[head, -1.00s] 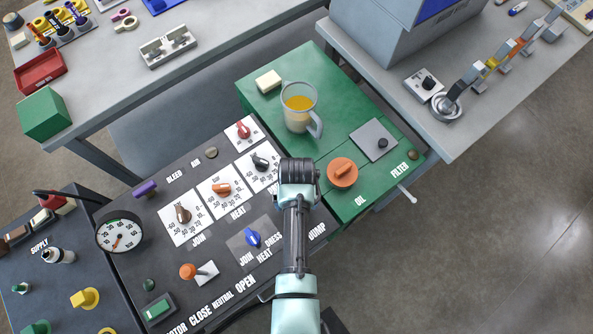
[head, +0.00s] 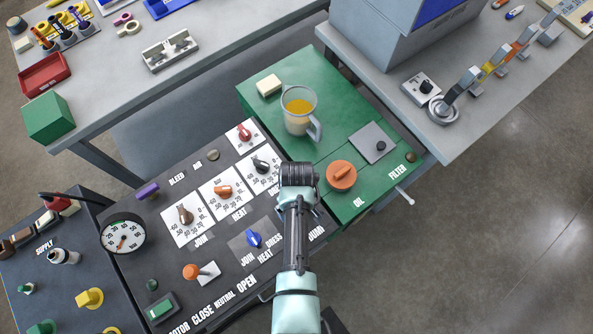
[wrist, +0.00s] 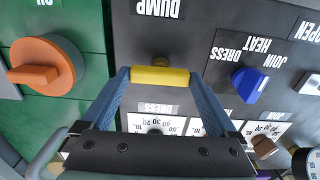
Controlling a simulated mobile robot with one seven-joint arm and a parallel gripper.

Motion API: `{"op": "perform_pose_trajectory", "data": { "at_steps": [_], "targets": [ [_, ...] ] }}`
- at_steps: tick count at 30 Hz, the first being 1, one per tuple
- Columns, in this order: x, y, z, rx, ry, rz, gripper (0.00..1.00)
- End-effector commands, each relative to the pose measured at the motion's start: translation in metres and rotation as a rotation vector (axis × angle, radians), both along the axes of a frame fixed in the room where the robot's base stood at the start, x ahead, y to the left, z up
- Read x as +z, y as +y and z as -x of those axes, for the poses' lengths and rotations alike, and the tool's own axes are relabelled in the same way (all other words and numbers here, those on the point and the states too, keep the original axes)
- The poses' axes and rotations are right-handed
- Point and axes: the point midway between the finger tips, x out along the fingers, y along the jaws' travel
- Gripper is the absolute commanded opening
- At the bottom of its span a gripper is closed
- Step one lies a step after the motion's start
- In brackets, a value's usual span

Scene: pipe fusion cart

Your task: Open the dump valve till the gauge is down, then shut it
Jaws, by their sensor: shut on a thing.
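The yellow dump valve handle (wrist: 160,76) lies crosswise in the wrist view, on a short brass-coloured stem beside the DUMP label. My gripper (wrist: 158,78) is shut on it, with one blue finger at each end of the bar. In the head view my gripper (head: 298,190) and forearm hide the valve. The round white gauge (head: 122,233) stands at the left of the dark panel. Its orange needle points to the lower left; the exact reading is too small to tell.
Near my gripper are the orange OIL knob (head: 341,175) on the green tank top (head: 262,112) and the blue selector knob (head: 254,239). A jug (head: 299,110) of yellow liquid stands on the tank. An orange-knobbed lever (head: 191,271) is at the panel's front.

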Motion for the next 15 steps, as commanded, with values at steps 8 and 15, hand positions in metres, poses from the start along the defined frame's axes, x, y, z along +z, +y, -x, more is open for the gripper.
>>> {"op": "perform_pose_trajectory", "data": {
  "at_steps": [8, 15],
  "targets": [
    [0.0011, 0.0005, -0.0017, 0.011, -0.004, -0.001, 0.38],
    [0.0011, 0.0006, -0.0017, 0.010, -0.004, 0.000, 1.00]
  ]
}}
